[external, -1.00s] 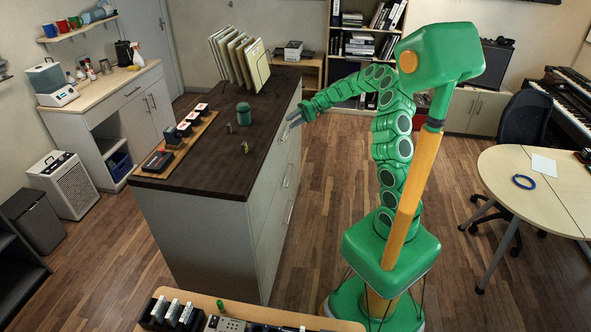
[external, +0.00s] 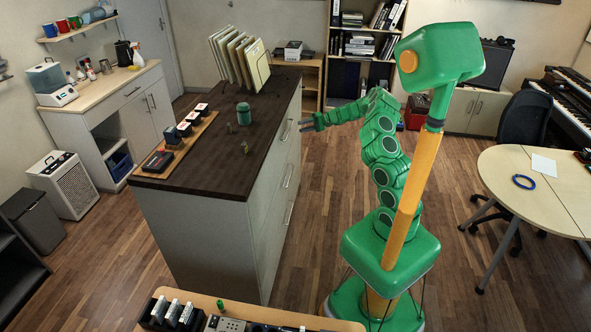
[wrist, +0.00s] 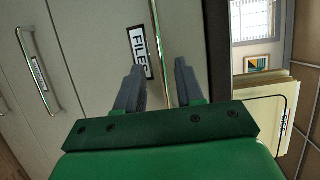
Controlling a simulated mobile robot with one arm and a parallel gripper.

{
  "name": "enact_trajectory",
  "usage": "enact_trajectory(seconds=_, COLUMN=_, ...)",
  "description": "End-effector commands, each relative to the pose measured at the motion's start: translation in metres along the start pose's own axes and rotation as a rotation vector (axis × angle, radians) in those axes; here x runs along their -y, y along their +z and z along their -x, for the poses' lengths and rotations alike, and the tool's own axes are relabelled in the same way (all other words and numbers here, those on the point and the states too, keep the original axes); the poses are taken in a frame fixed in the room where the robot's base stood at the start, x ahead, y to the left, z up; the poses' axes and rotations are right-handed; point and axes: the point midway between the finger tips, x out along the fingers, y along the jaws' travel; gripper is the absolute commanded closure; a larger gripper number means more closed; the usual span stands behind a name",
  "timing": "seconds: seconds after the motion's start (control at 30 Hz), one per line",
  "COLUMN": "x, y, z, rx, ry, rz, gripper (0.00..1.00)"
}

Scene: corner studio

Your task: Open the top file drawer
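The top file drawer (wrist: 120,15) is in the right-hand face of the grey cabinet with the dark top (external: 205,165). It looks shut. In the wrist view the drawer has a "FILES" label (wrist: 138,52) and a long metal bar handle (wrist: 158,40). That handle also shows in the external view (external: 287,131). My gripper (external: 308,122) is beside this face, near the top edge. In the wrist view my gripper (wrist: 157,72) has its two grey fingers apart, with the handle's line between them. I cannot tell whether they touch it.
A lower drawer (wrist: 35,85) has its own handle (wrist: 36,70). On the cabinet top stand upright file folders (external: 240,60), a green canister (external: 243,114) and a wooden tray of small items (external: 180,146). Floor to the cabinet's right (external: 325,210) is clear.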

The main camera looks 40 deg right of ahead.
Motion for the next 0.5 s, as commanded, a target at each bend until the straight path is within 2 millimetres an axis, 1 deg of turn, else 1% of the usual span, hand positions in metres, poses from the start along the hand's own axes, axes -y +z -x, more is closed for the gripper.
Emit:
enact_trajectory(seconds=0.1, x=0.000, y=0.002, z=-0.019, rx=0.006, ry=0.000, rz=-0.001, gripper=0.63)
enact_trajectory(seconds=0.3, x=0.000, y=0.002, z=-0.046, rx=0.005, ry=0.001, rz=-0.001, gripper=0.63)
enact_trajectory(seconds=0.4, x=0.000, y=0.002, z=-0.056, rx=0.004, ry=0.002, rz=-0.001, gripper=0.63)
enact_trajectory(seconds=0.5, x=0.000, y=0.001, z=-0.062, rx=0.003, ry=0.001, rz=-0.001, gripper=0.63)
